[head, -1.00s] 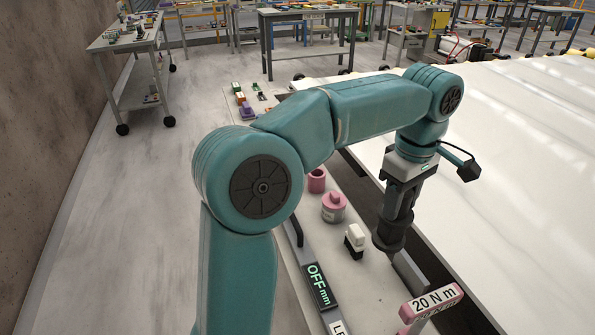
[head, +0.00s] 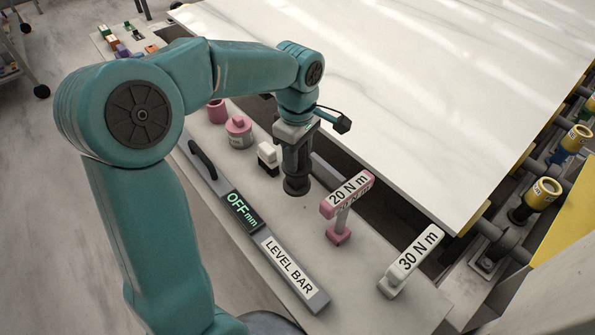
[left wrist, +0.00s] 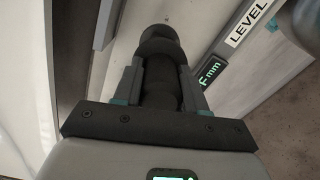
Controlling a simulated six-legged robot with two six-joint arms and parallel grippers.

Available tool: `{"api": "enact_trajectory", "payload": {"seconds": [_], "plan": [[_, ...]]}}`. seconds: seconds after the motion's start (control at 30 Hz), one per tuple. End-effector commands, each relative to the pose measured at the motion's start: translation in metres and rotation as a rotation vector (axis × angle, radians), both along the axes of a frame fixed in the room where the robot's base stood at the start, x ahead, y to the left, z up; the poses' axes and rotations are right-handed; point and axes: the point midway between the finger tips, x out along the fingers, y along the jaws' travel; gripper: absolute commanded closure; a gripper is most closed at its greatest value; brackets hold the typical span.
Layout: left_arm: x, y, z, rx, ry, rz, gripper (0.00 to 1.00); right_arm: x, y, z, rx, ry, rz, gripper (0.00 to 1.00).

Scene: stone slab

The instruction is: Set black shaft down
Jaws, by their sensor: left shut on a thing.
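The black shaft (head: 297,185) is upright in my left gripper (head: 296,156), over the pale narrow bench (head: 270,205). Its wide lower end is close to the bench top; I cannot tell whether it touches. In the left wrist view, the dark stepped shaft (left wrist: 160,45) sits between the two grey fingers of my left gripper (left wrist: 160,75), which are shut on it. The fingers hide part of its sides. My right gripper is not in view.
A white-and-black block (head: 268,156) stands just left of the shaft. The level bar (head: 243,215) lies along the front. Pink (head: 342,207) and white (head: 410,261) torque tools stand to the right. The large white slab (head: 400,90) lies behind, across a dark gap.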

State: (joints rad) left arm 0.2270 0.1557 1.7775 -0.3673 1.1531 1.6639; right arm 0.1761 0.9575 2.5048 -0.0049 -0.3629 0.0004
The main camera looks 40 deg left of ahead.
Motion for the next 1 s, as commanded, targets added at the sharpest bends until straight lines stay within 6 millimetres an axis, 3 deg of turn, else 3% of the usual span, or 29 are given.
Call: {"api": "enact_trajectory", "payload": {"seconds": [0.4,0.8,0.83,0.9,1.0], "plan": [[0.002,0.000,-0.053,0.000,0.002,0.000,1.00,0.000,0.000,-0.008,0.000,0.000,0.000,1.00],[0.003,0.000,-0.060,0.000,-0.001,0.000,1.00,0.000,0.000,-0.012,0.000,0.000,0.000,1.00],[0.003,0.000,-0.059,0.000,-0.001,0.000,0.53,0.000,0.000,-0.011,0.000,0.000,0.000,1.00],[0.003,0.000,-0.058,0.000,0.000,0.000,0.34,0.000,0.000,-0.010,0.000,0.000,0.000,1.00],[0.003,0.000,-0.058,0.000,0.000,0.000,0.34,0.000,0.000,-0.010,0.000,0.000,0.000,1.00]]}}
